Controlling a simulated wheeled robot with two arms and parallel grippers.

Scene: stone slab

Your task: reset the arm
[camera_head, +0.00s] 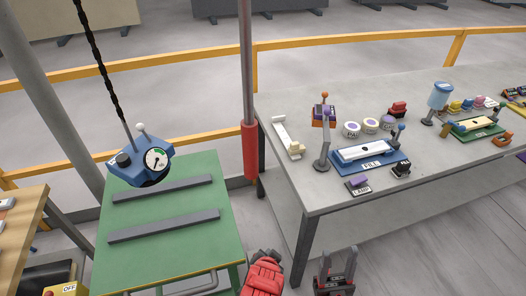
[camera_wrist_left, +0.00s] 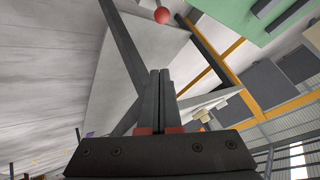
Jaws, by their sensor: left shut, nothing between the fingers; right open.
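My right gripper (camera_head: 337,262) shows at the bottom of the head view, in front of the grey bench. Its two dark fingers stand apart and nothing is between them. My left gripper (camera_wrist_left: 160,73) shows in the left wrist view with its two dark fingers together and nothing held.
A blue lifter with a gauge (camera_head: 140,160) hangs over a green table (camera_head: 190,240) with two dark bars. A grey bench (camera_head: 300,185) at right bears several small fixtures. A post with a red sleeve (camera_head: 250,150) stands between them.

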